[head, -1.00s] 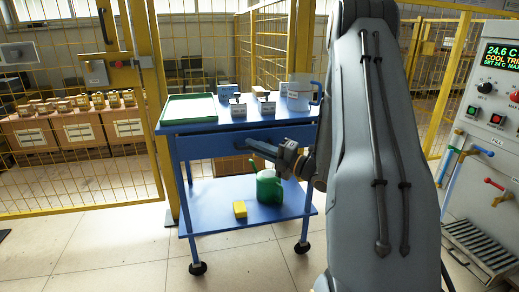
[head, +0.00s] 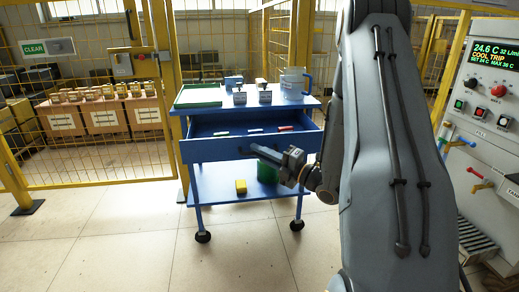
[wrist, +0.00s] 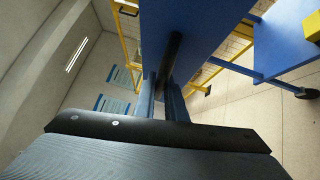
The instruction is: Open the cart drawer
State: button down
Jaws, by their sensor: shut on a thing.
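The blue cart (head: 313,101) stands ahead in the head view. Its drawer (head: 207,151) is pulled out toward me, and its inside shows several small items, among them a red one (head: 285,128). My gripper (head: 258,151) is at the right part of the drawer front. In the wrist view my gripper (wrist: 161,88) is shut on the dark bar handle (wrist: 173,52) of the blue drawer front. The handle is largely hidden by my gripper in the head view.
A green tray (head: 198,96), small blocks and a grey jug (head: 291,83) stand on the cart top. A control panel (head: 490,75) stands right. Floor in front is clear.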

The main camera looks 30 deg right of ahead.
jog(key=shift+s, duration=0.2)
jog(key=c, duration=2.1)
grip_release()
jog(key=v, duration=0.7)
jog(key=shift+s+d+p, duration=0.15)
jog(key=shift+s+p, duration=0.15)
jog(key=shift+s, duration=0.05)
